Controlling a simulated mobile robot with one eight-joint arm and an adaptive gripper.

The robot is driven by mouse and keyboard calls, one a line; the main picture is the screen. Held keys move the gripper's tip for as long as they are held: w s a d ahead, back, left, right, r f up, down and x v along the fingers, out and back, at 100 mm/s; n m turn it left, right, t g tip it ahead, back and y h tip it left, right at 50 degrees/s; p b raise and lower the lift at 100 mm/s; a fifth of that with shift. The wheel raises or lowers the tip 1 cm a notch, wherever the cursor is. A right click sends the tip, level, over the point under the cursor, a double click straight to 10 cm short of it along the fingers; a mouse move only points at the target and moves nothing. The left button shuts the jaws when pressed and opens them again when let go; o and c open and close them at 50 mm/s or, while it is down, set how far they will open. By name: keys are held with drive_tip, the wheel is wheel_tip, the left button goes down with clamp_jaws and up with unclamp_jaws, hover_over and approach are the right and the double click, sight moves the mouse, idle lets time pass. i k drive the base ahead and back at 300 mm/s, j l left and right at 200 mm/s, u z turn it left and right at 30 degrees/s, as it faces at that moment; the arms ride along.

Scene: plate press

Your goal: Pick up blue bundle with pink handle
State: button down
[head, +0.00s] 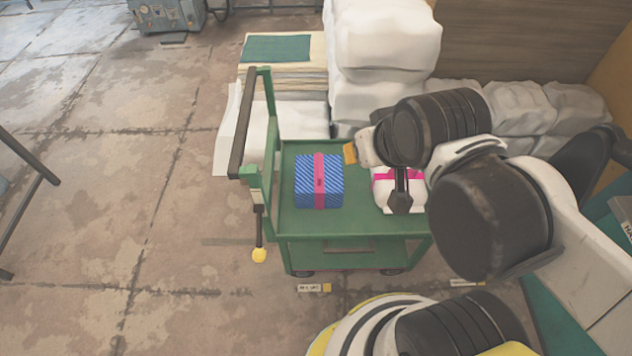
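The blue bundle (334,182) has fine diagonal stripes and a pink band (319,181) running over its middle, with a small dark mark on it. It sits on the left part of the green cart's top tray (310,224). My arm reaches in from the right. Its dark end, which looks like my gripper (400,200), is to the right of the blue bundle, apart from it and in front of a white bundle in this view. The fingers are not clear enough to tell open from shut. The blue bundle shows whole, with nothing covering it.
The white bundle (382,193) with a pink band is on the tray's right, partly hidden by my arm. The cart's upright handle (240,125) is at its left. Stacked sheets (310,75) and white wrapped piles (380,45) stand behind.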

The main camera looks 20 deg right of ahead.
sight(319, 183)
drive_tip(key=k+j+z, duration=0.55)
drive_tip(key=z, duration=0.15)
drive_tip(key=k+j+z, duration=0.3)
drive_tip(key=k+l, duration=0.05)
